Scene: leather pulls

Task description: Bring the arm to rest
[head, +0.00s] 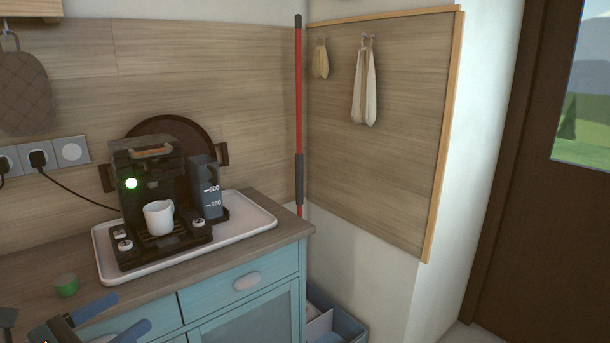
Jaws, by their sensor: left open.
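My left gripper (131,311) shows at the bottom left corner of the head view. Its two blue fingers are apart, and nothing shows between them. It is in front of the blue cabinet, near the counter's front edge. My left arm is mostly outside the picture. My right gripper is not in view.
A small green pod (66,285) sits on the counter (34,289) close to the gripper. A black coffee machine (135,190) with a lit green light and a white cup (158,217) stands on a white tray (261,217). The blue cabinet (243,302) has a pale drawer knob (247,281).

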